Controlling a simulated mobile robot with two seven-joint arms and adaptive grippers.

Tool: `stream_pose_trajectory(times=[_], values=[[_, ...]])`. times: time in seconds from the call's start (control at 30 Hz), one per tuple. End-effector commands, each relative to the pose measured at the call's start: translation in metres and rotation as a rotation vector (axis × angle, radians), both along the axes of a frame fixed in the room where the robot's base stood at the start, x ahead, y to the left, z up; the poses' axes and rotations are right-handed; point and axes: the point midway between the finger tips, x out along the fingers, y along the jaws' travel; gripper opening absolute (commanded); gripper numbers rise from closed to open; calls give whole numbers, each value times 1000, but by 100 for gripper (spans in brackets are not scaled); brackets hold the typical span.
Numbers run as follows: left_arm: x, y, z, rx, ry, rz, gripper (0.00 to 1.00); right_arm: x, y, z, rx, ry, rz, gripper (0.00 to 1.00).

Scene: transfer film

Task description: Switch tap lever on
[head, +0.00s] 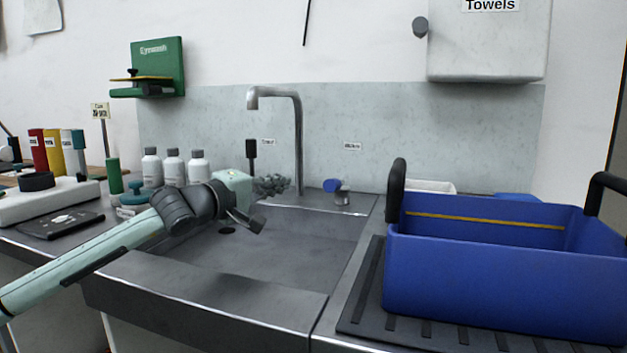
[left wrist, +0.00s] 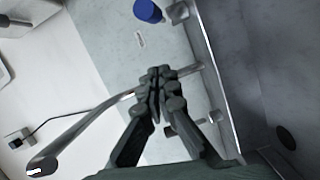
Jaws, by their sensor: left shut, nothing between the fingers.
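A grey metal tap (head: 298,140) with a bent spout rises at the back of the sink; in the left wrist view its pipe (left wrist: 88,123) runs slantwise. A black upright piece (head: 251,149) stands just left of it; I cannot tell whether it is the lever. A blue knob (head: 332,185) on a short metal base sits to the right of the tap, and shows at the top of the left wrist view (left wrist: 148,10). My left gripper (head: 272,186) is shut and empty, in front of the tap's lower part. Whether it touches anything is hidden. My right gripper is not in view.
The sink basin (head: 265,255) below my left arm is empty. A blue crate (head: 500,275) stands on the drainer at the right. Several white bottles (head: 172,168) stand at the left back. A green eyewash box (head: 158,67) and a towel dispenser (head: 490,45) hang on the wall.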

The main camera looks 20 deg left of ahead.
Motion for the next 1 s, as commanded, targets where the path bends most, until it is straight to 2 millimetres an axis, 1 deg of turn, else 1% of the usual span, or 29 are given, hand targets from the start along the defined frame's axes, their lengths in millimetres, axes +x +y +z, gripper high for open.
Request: stream_pose_trajectory(times=[0.03, 0.2, 0.27, 0.33, 0.4, 0.53, 0.7, 1.0], values=[[11, -5, 5, -3, -2, -1, 0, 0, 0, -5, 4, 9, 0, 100], [47, -16, 3, -1, -1, 0, 0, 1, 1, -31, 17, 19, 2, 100], [58, -20, 2, -1, 0, -1, 0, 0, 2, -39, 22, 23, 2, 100], [57, -32, -4, 1, 2, -6, 0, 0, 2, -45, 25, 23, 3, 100], [56, -42, -6, 2, 0, -4, 0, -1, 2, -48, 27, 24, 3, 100], [55, -53, -9, 2, 0, -3, 0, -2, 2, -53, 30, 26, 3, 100], [54, -58, -10, 2, -1, 0, 0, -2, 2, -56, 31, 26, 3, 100], [54, -58, -10, 2, -1, 0, 0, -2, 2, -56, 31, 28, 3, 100]])
